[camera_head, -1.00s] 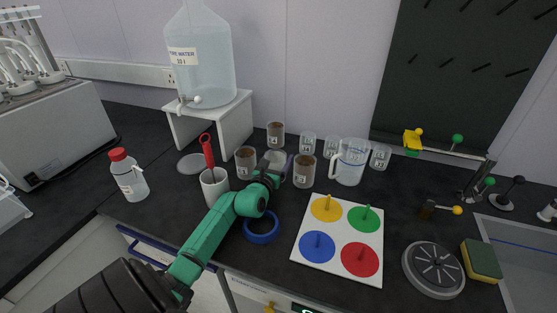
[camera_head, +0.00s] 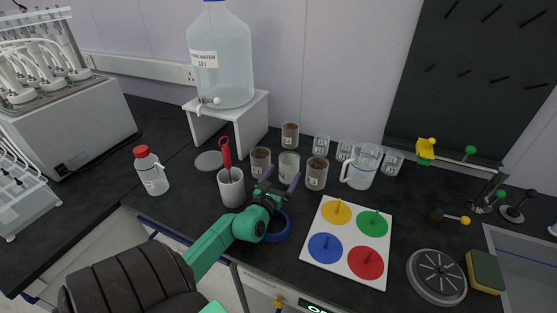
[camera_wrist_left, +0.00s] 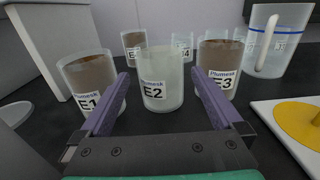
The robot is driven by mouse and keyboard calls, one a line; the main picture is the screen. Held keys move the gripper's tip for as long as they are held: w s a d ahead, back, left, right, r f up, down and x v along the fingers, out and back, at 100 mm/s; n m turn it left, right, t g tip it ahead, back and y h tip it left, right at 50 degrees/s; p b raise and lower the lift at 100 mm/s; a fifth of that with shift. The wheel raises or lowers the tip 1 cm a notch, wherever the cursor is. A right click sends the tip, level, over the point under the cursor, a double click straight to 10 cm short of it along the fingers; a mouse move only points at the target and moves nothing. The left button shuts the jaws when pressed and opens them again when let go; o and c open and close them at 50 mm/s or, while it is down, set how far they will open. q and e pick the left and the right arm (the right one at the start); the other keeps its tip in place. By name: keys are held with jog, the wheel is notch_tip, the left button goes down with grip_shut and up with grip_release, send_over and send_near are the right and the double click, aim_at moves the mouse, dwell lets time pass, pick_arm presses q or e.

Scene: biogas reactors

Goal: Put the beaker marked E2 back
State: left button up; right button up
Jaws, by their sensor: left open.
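The beaker marked E2 (camera_head: 289,168) is clear glass, looks empty and stands upright on the black bench between two brown-filled beakers. It also shows in the left wrist view (camera_wrist_left: 160,82), label facing the camera. Beaker E1 (camera_wrist_left: 88,82) stands to its left and beaker E3 (camera_wrist_left: 222,68) to its right; in the head view they are E1 (camera_head: 260,161) and E3 (camera_head: 316,175). My left gripper (camera_head: 282,179) is open and empty, just in front of E2, with its fingers pointing at it, one toward each side. My right gripper is not in view.
Behind stand another brown beaker (camera_head: 290,136), several small clear beakers and a measuring jug (camera_head: 362,167). A white mug (camera_head: 231,187) with a red-handled tool is left of my gripper. A blue ring (camera_head: 279,229) lies below my wrist. A board with coloured discs (camera_head: 348,241) lies right.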

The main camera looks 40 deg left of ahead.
pick_arm(q)
jog(key=shift+v, duration=1.85)
